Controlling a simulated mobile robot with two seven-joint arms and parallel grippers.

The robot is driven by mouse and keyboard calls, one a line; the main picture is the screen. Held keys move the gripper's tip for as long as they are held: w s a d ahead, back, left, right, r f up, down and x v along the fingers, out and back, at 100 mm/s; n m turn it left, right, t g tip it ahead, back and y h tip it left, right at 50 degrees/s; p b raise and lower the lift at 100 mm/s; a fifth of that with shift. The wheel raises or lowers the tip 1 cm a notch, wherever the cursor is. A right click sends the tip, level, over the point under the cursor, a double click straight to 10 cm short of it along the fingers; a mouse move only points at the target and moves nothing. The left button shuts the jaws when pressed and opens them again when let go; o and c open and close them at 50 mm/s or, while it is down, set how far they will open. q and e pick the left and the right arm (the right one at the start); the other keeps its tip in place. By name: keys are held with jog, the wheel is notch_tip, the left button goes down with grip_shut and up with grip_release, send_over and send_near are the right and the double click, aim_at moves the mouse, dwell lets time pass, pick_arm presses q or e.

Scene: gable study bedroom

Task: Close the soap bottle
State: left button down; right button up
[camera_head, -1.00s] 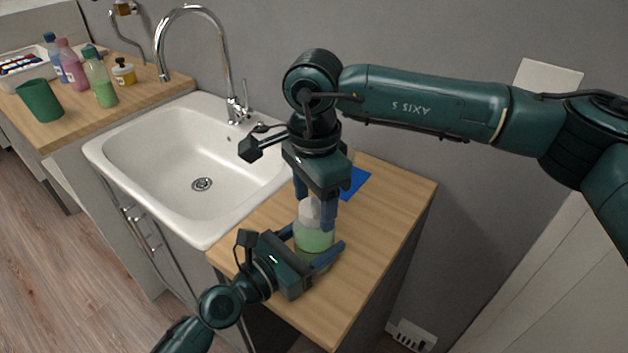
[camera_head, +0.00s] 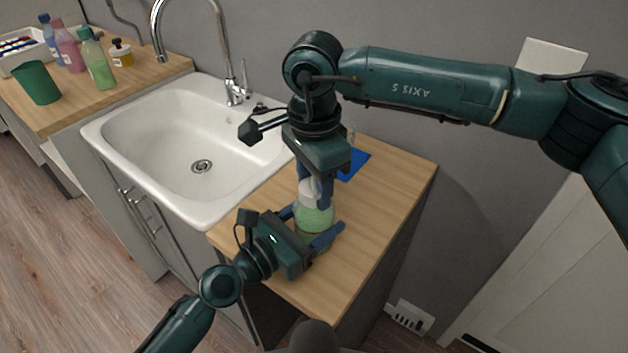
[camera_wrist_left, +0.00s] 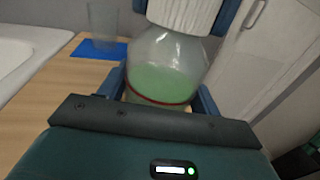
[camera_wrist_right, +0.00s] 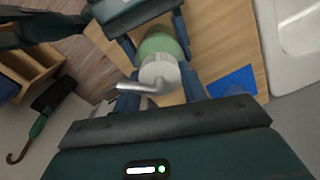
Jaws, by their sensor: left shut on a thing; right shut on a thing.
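The soap bottle (camera_head: 316,218) is clear with green soap in it and stands upright on the wooden counter right of the sink. It fills the middle of the left wrist view (camera_wrist_left: 168,78). My left gripper (camera_head: 312,232) is shut on the bottle's body from the front. The white pump cap (camera_head: 309,189) is at the bottle's top; its spout shows in the right wrist view (camera_wrist_right: 158,76). My right gripper (camera_head: 317,190) comes from above and is shut on the cap. Whether the cap is fully seated on the neck cannot be told.
A blue cloth or mat (camera_head: 354,165) lies behind the bottle, with a clear glass (camera_wrist_left: 103,20) on it. The white sink (camera_head: 140,115) and tap (camera_head: 232,70) are left. Several bottles (camera_head: 97,62) and a green cup (camera_head: 37,83) stand on the far left counter.

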jog(key=o, duration=1.2)
jog(key=shift+c, duration=0.2)
notch_tip(320, 180, up, 12)
pick_arm(q)
jog(key=shift+c, duration=1.2)
grip_release()
pick_arm(e)
notch_tip(320, 180, down, 4)
jog(key=b, duration=0.3)
jog(key=shift+r, duration=0.25)
pick_arm(q)
jog(key=v, duration=1.3)
jog(key=shift+b, duration=0.35)
pick_arm(e)
jog(key=shift+f, duration=0.1)
